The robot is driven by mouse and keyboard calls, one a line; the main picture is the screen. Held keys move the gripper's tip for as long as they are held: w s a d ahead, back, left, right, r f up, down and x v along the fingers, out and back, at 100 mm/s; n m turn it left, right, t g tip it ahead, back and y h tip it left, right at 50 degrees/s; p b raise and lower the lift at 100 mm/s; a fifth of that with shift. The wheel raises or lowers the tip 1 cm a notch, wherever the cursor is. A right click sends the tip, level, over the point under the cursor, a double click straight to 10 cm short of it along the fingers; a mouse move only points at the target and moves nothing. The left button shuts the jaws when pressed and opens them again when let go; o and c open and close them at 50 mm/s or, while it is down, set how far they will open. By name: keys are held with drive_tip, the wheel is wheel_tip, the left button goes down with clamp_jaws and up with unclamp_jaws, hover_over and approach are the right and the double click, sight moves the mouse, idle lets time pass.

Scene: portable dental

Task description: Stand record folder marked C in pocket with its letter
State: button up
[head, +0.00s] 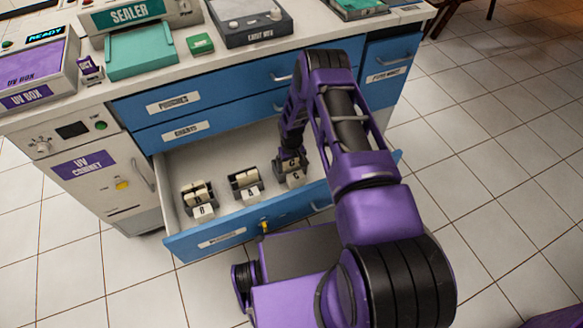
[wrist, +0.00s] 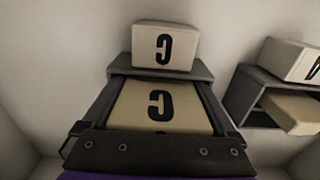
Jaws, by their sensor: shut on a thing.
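The cream folder marked C (wrist: 160,106) is between the fingers of my gripper (wrist: 158,92), which is shut on it. It also shows in the head view (head: 291,161), low in the open drawer. The dark pocket (wrist: 120,70) with a cream block lettered C (wrist: 165,46) is right at the folder's far edge. In the head view, that pocket's C label (head: 295,179) is just below the folder. The folder appears to be at or inside this pocket; its lower end is hidden, so depth and contact cannot be told.
The blue drawer (head: 240,232) is open. Pockets labelled A (head: 251,193) and B (head: 204,212) stand to the left in it, holding cream folders. The A pocket is close on the right in the wrist view (wrist: 245,92). The drawer walls bound the space.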

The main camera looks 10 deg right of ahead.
drive_tip(key=shift+s+f, duration=0.25)
drive_tip(key=shift+f, duration=0.05)
drive_tip(key=o, duration=1)
drive_tip(key=shift+s, duration=0.1)
drive_tip(key=r+p, duration=0.1)
drive_tip(key=r, duration=0.5)
drive_tip(key=r+p, duration=0.1)
drive_tip(key=r, duration=1.1)
drive_tip(key=shift+w+p, duration=0.3)
drive_tip(key=shift+p, duration=0.1)
